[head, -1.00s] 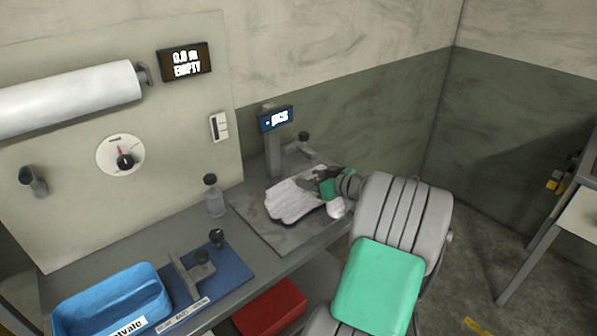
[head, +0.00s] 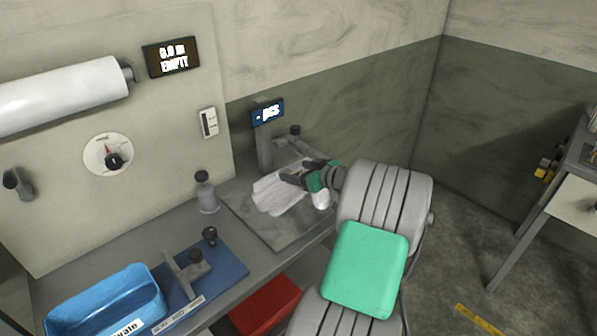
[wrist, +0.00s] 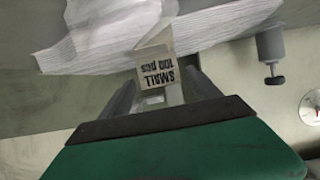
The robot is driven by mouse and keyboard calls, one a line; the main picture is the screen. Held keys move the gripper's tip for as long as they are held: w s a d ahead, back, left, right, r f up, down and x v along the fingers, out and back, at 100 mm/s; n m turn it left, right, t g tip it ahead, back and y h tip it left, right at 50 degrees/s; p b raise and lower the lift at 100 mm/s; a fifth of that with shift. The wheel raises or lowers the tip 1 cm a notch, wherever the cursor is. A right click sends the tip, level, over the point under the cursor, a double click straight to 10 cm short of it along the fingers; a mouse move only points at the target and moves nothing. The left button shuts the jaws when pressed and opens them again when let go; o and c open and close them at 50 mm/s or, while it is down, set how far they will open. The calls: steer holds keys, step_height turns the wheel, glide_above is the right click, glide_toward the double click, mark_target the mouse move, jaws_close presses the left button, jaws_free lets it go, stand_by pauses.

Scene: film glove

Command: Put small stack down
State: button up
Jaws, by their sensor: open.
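The small stack (head: 278,197) is a flat pile of white gloves. It appears to lie on the grey plate (head: 262,228) of the counting scale on the bench. My gripper (head: 297,180) is at the stack's right end, with its dark fingers over it. In the wrist view, which is upside down, the white stack (wrist: 105,42) fills the upper left. A paper label (wrist: 157,72) reading small, 100 pcs shows between my open fingers (wrist: 160,90). Contact between fingers and stack cannot be made out. My wrist hides part of the plate.
The scale's display (head: 267,112) stands on a post behind the plate. A blue mat (head: 215,275) with a clamp fixture and a blue bin (head: 105,303) are nearer. A red bin (head: 262,308) sits below the bench.

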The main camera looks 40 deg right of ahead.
steer(key=b+v, duration=0.2)
steer(key=v, duration=1)
steer(key=shift+r, duration=0.1)
